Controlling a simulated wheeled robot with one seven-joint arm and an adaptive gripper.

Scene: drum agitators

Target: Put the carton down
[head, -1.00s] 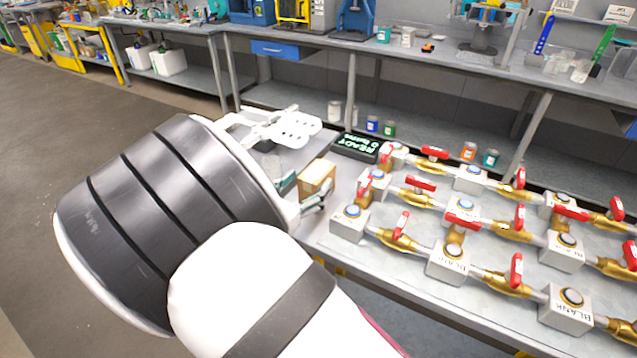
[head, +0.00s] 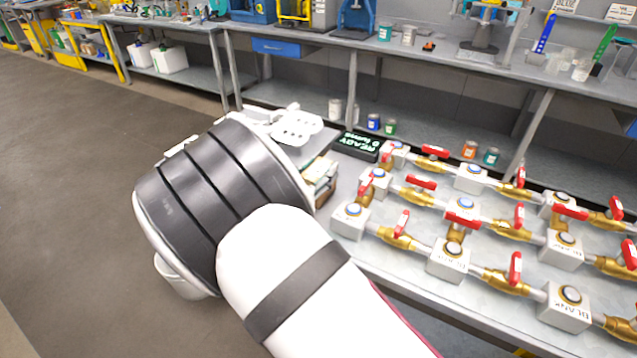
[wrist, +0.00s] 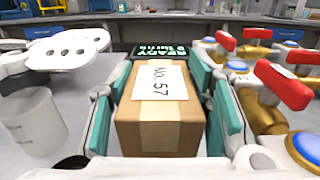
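The carton (wrist: 160,125) is a small brown box with tape and a white label reading "No 57". In the wrist view it sits upright between the teal pads of my gripper (wrist: 165,112), which lie close along both its sides. The gripper looks shut on it. In the head view only part of the carton (head: 319,170) shows past my wrist, near the left end of the bench (head: 362,240). Its underside is hidden, so I cannot tell whether it touches the bench.
A black display reading "READY" (head: 358,145) lies just beyond the carton. Valve blocks with red handles (head: 455,215) crowd the right. A white holed plate (head: 297,127) and a clear beaker (wrist: 35,122) stand left of the carton.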

